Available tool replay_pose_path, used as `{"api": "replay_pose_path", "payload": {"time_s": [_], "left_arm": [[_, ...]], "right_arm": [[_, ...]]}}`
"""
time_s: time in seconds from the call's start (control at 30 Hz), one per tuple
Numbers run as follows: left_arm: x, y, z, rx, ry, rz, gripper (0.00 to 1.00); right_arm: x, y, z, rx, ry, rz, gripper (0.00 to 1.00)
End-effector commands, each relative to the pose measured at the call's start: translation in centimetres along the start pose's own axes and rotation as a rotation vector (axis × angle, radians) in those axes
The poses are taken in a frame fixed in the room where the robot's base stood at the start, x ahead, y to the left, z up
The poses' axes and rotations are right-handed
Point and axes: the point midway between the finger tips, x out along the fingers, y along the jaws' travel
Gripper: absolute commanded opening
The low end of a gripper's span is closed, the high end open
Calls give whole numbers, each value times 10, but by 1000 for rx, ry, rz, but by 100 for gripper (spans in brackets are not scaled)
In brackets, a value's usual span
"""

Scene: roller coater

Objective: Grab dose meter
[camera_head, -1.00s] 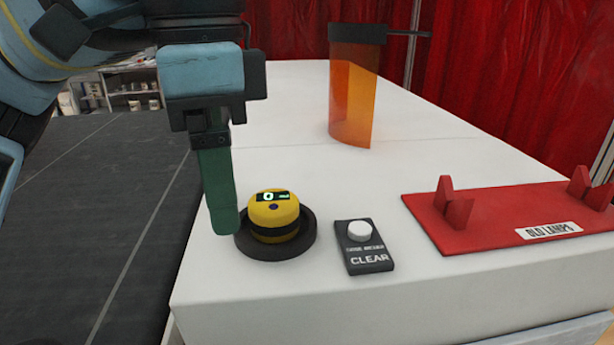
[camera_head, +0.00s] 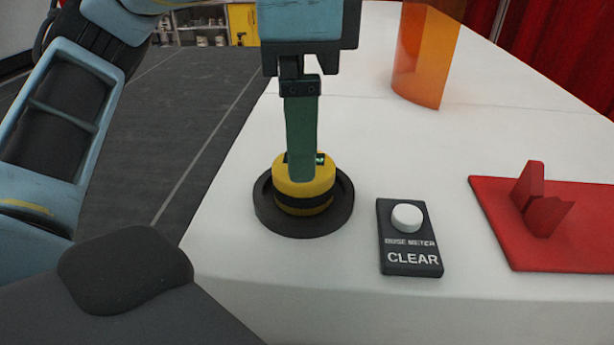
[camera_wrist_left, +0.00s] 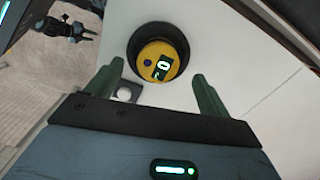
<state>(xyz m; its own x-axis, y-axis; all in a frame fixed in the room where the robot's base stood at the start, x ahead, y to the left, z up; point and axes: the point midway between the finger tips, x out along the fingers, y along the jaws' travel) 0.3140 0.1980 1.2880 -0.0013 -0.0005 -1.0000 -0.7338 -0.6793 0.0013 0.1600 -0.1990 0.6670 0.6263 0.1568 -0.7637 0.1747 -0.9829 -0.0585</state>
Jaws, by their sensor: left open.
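The dose meter, a round yellow device with a black band (camera_head: 304,196), sits upright in a round black holder (camera_head: 343,207) near the table's front left. Its display faces up in the left wrist view (camera_wrist_left: 158,50), showing a green digit. My left gripper (camera_head: 302,178) points down at the meter; in the head view one green finger overlaps its top. Contact cannot be told. A dark pronged part and a blue lit part at that view's upper left may be my right gripper.
A black panel marked CLEAR with a white button (camera_head: 407,218) lies just right of the holder. A red stand (camera_head: 497,222) is further right. An orange curved screen (camera_head: 425,55) stands behind. The white table (camera_head: 380,140) is clear between them.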

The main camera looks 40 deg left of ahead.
Motion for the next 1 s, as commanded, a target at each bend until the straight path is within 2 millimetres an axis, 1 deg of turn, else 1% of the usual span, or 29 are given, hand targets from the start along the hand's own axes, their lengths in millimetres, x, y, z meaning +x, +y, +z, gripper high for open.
{"api": "replay_pose_path", "payload": {"time_s": [0.07,0.2,0.33,0.47,0.67,0.7,1.0], "left_arm": [[7,0,0,1,-2,2,81],[29,0,-2,2,-5,4,81],[44,1,-1,2,-4,3,81],[50,1,-1,0,0,0,81],[50,1,-1,0,2,-2,81],[50,1,-1,0,2,-2,79],[50,1,-1,0,1,-1,40]], "right_arm": [[1,0,0,0,2,-1,36],[4,0,5,2,-6,-2,36],[6,-1,10,2,-14,-3,36],[8,0,11,1,-16,-3,36],[8,0,10,-2,-13,-3,36],[8,0,10,-2,-13,-4,36],[8,0,10,-2,-14,-4,36]]}}
